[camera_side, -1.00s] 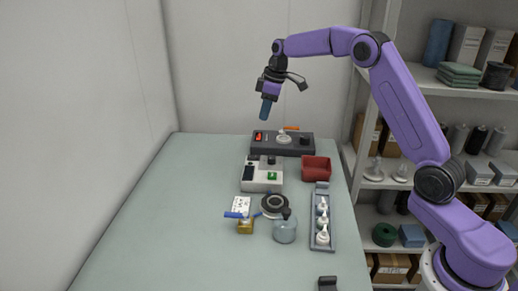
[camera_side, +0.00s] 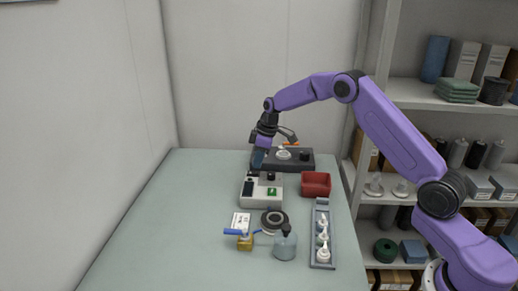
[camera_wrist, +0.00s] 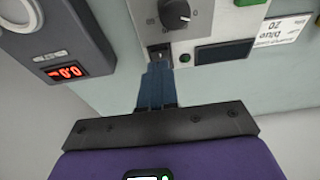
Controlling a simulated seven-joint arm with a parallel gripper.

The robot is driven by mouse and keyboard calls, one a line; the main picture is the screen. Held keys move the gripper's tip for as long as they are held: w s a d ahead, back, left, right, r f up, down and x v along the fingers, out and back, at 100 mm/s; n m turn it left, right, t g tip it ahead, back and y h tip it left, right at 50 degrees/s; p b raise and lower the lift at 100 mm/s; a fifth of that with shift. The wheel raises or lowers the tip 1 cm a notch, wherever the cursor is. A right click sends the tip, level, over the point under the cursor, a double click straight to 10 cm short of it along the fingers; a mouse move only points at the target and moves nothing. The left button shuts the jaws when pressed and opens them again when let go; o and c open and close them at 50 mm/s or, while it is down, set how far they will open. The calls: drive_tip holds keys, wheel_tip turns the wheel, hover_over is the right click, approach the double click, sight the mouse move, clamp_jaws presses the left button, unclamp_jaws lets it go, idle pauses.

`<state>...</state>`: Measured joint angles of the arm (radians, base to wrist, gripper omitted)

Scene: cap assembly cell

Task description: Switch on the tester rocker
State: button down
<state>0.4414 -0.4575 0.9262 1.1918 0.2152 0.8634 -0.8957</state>
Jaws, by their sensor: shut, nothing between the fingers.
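The tester (camera_side: 262,197) is a light grey box with a dark knob and a green patch on top, in the middle of the table in the side view. In the wrist view its panel (camera_wrist: 202,24) shows the knob (camera_wrist: 175,14), a dark blank window (camera_wrist: 223,53) and a small dark-green dot. The small black rocker (camera_wrist: 159,53) sits at the panel edge below the knob. My gripper (camera_side: 258,161) points down by the tester's back left. In the wrist view the blue fingers of my gripper (camera_wrist: 157,72) are together, their tips close to the rocker. I cannot tell whether they touch it.
A dark scale (camera_wrist: 72,38) with a red readout lies behind the tester. A red bin (camera_side: 315,184) is to the right, and a grey tray (camera_side: 322,258) with white-topped parts is in front of it. A blue-grey jar (camera_side: 285,244) stands nearer. The left table is clear.

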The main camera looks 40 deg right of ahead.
drive_tip(key=shift+s+f, duration=0.1)
drive_tip(key=shift+f, duration=0.75)
drive_tip(key=shift+d+f, duration=0.1)
drive_tip(key=shift+f, duration=0.25)
drive_tip(key=shift+r, duration=0.1)
drive_tip(key=shift+w+a+r, duration=0.3)
drive_tip(key=shift+w+a, duration=0.15)
drive_tip(key=shift+a, duration=0.05)
